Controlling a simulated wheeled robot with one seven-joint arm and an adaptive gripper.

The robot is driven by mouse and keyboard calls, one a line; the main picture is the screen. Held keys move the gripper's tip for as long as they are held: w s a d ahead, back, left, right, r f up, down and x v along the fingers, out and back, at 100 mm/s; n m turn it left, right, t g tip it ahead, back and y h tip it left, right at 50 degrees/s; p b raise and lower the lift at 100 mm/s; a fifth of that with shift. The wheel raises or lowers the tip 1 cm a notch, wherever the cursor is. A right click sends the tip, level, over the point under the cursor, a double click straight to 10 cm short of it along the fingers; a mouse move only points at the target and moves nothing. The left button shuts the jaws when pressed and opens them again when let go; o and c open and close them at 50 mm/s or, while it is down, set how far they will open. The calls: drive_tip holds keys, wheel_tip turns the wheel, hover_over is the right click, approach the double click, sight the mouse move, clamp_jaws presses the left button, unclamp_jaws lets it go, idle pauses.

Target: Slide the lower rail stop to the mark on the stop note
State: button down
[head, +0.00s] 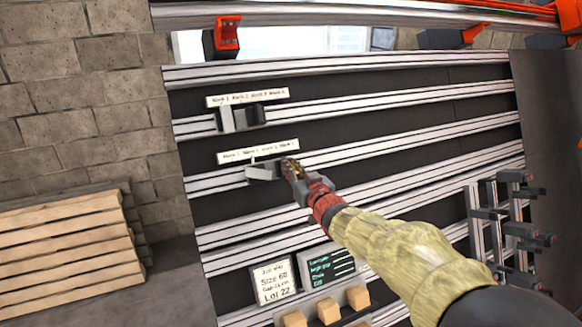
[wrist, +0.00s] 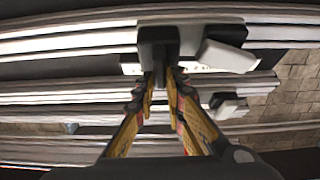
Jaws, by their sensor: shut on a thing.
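A white job slip (head: 273,282) stands left of the dark card, above several wooden blocks (head: 328,310). Stacked planks (head: 70,245) lie at left. Dark clamp-like fixtures (head: 518,230) stand at right. The lower rail is bare right of my gripper.

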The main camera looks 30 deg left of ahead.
drive_tip(key=w+d, duration=0.3)
drive_tip(key=w, duration=0.1)
drive_tip(key=shift+w+d+p, duration=0.3)
drive_tip(key=shift+d, duration=0.05)
drive_tip(key=c, duration=1.8)
unclamp_jaws()
drive_tip(key=shift+w, duration=0.1)
drive_tip(key=shift+c, duration=0.2)
drive_tip(key=shift+d, duration=0.1)
drive_tip(key=v, duration=1.2)
